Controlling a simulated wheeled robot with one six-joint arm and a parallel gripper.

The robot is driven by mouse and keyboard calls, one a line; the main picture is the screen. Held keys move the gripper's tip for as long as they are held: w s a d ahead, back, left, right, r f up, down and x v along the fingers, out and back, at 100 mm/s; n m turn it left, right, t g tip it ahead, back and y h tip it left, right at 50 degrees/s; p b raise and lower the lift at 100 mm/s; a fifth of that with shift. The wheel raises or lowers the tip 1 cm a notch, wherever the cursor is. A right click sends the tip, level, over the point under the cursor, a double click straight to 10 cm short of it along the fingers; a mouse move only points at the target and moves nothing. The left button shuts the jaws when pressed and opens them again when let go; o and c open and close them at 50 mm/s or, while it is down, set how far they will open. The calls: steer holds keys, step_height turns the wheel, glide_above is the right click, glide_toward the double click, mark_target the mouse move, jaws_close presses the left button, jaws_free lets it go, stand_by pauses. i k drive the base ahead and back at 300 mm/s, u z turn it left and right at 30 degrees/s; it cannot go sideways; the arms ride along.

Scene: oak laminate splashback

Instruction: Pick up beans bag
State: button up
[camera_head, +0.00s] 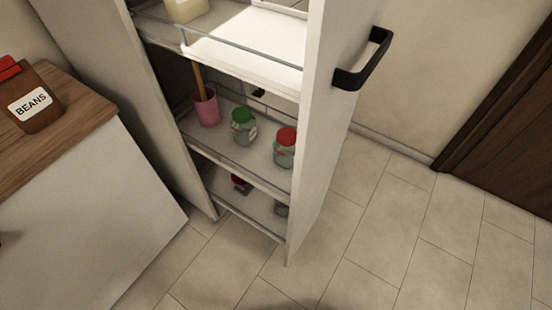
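The beans bag (41,107) stands on the wooden counter (62,128) at the far left. It is brown with a white label reading BEANS and a red piece at its top left. The picture's left edge cuts off part of the red piece. My gripper is not seen in this view.
A tall pull-out cabinet with a black handle (363,60) stands open right of the counter. Its shelves hold a pink cup (206,108), a green-lidded jar (243,127) and a red-lidded jar (285,148). Tiled floor (390,235) is clear at the right, before a dark brown door (505,135).

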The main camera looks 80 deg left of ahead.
mark_target(25, 98)
steer(key=u, duration=4.15)
steer(key=k, duration=0.5)
steer(key=u, duration=0.9)
steer(key=i, duration=1)
steer(key=z, duration=0.2)
